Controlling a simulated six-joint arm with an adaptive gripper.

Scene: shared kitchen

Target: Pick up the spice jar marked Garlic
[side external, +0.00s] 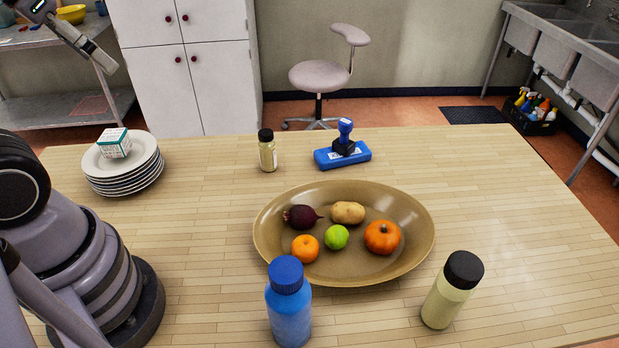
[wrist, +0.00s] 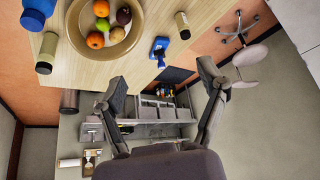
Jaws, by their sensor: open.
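Two jars with black lids and pale yellowish bodies stand upright on the table. The smaller-looking jar (side external: 268,157) is near the back edge, left of the blue stamp; it also shows in the wrist view (wrist: 182,22). The other jar (side external: 444,303) is at the front right, beside the bowl, and shows at the left of the wrist view (wrist: 48,48). I cannot read a Garlic marking on either. My gripper (wrist: 163,87) is open and empty in the wrist view, its fingers wide apart and clear of both jars.
A wide brown bowl (side external: 410,255) with fruit and vegetables fills the table's middle. A blue bottle (side external: 289,315) stands in front of it. A blue stamp on its pad (side external: 343,155) is near the back edge. Stacked plates (side external: 125,182) bear a small box. The table's right side is clear.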

